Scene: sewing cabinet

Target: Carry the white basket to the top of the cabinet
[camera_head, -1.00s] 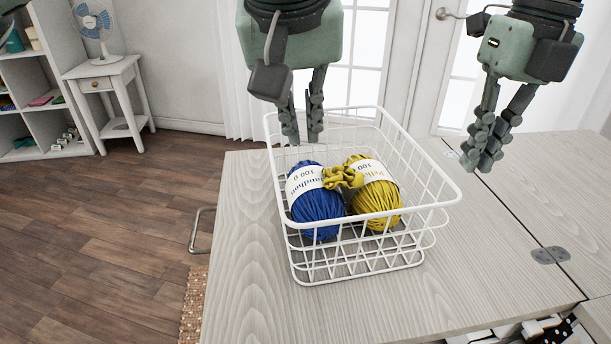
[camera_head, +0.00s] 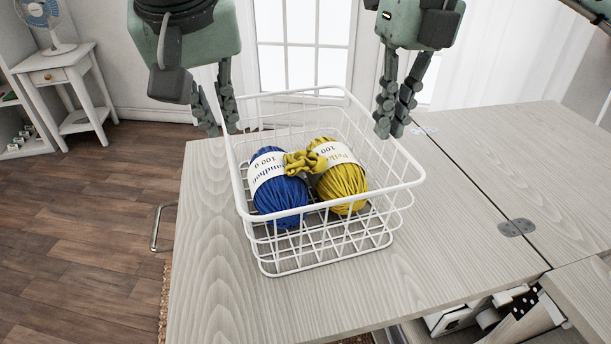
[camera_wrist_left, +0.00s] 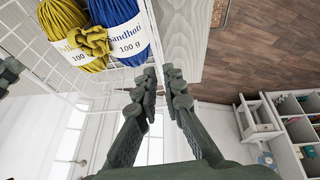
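The white wire basket (camera_head: 318,265) stands upright on the pale wood surface (camera_head: 200,290) and holds a blue yarn ball (camera_head: 280,195) and a yellow yarn ball (camera_head: 342,185). My left gripper (camera_head: 218,120) is at its left rim near the back corner, fingers parted; in the left wrist view the fingertips (camera_wrist_left: 162,85) have a narrow gap beside the rim. My right gripper (camera_head: 391,125) is at the right rim, its fingers slightly apart and seen at an angle. I cannot tell whether either touches the wire. The basket also shows in the left wrist view (camera_wrist_left: 60,98).
A hinge (camera_head: 517,227) joins the surface to another wooden panel (camera_head: 530,160) on the right. Below at the lower right is an open compartment with small items (camera_head: 510,305). A metal handle (camera_head: 160,230) sticks out at the left. A side table (camera_head: 65,75) with a fan stands far left.

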